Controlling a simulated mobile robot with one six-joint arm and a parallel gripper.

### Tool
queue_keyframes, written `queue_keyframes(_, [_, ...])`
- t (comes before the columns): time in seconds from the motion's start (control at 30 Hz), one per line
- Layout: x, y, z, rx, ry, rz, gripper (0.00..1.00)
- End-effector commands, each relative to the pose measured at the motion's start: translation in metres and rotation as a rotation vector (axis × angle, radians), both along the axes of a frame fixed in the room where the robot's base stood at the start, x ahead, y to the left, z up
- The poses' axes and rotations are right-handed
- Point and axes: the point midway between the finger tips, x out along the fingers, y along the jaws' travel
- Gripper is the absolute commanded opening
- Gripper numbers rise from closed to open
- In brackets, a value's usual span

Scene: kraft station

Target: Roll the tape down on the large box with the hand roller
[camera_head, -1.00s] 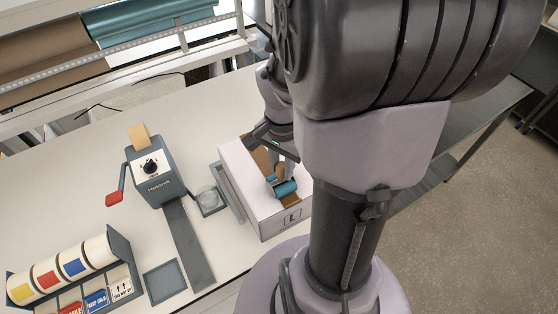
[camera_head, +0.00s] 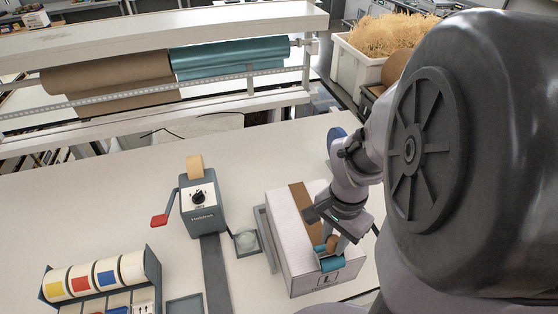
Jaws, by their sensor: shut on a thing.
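The large box (camera_head: 285,233) is white, marked with an L on its near face, and stands on the table right of the tape dispenser. A brown tape strip (camera_head: 301,196) runs along its top. My gripper (camera_head: 332,240) is above the near part of the box top, pointing down, shut on the hand roller (camera_head: 331,263). The roller has a teal cylinder and lies at the near end of the tape line. Whether the cylinder touches the tape cannot be told. My gripper and arm hide part of the box top.
A tape dispenser (camera_head: 203,211) with a red-handled crank stands left of the box. A label roll rack (camera_head: 152,272) is at the lower left. Brown (camera_head: 110,82) and teal (camera_head: 228,57) paper rolls hang behind. The table's left part (camera_head: 90,205) is clear.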

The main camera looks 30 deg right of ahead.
Motion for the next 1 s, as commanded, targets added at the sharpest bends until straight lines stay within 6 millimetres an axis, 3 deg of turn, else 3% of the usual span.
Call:
queue_keyframes(0.5, [0.000, 0.000, 0.058, -0.001, 0.000, 0.001, 0.00])
queue_keyframes(1.0, [0.000, 0.000, 0.059, 0.000, 0.000, 0.000, 0.00])
